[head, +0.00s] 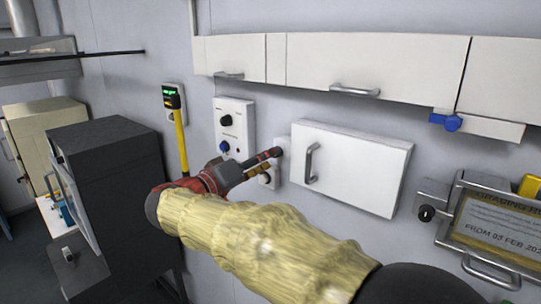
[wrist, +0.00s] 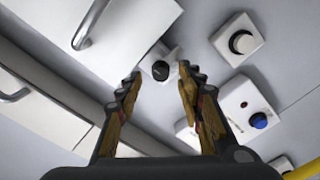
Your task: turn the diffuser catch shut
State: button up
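In the wrist view a small black knob (wrist: 160,70) on a pale mount sits beside a white panel door (wrist: 130,45) with a bar handle; it appears to be the catch, though no label is readable. My gripper (wrist: 159,73) is open, with one finger on each side of the knob. I cannot tell whether either finger touches it. In the head view my gripper (head: 271,160) reaches the wall just left of the white door (head: 365,170). It largely hides the knob there, so the knob's turn is unclear.
A white box with a black knob (wrist: 241,42) is close by. A control panel (head: 234,125) with black and blue knobs is left of my gripper. Wall cabinets (head: 370,65) hang above. A framed notice (head: 500,225) is at right, a dark cabinet (head: 110,190) at left.

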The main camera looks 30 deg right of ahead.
aim_at(277, 158)
jog(key=shift+x, duration=1.35)
jog(key=shift+c, duration=0.9)
jog(key=c, duration=0.8)
grip_shut()
